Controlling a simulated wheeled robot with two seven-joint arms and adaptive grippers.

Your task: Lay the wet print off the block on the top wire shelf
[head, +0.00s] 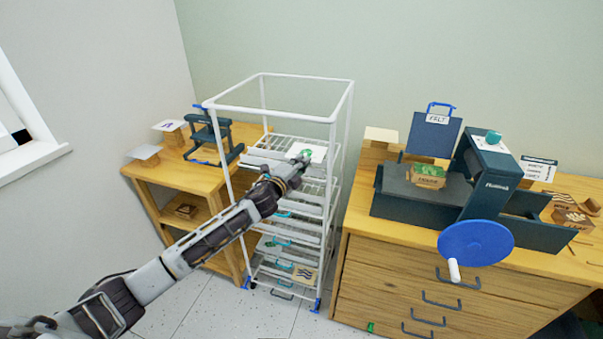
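A white print with a green motif (316,153) is at the right part of the top wire shelf (275,146) of the white rack. My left gripper (303,159) is at the print's near left edge and covers part of it. Its fingers are too small to tell whether they are open or shut, or whether they touch the paper. I cannot tell if the print lies flat on the wires. A wooden block with a green top (428,176) sits on the bed of the dark press (400,192). My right gripper is out of view.
The rack's upper frame (283,118) rises around the top shelf. Lower shelves hold prints, one with a dark wavy pattern (304,274). The press's blue handwheel (476,249) juts over the drawer cabinet (385,270). A wooden side table (172,172) stands left.

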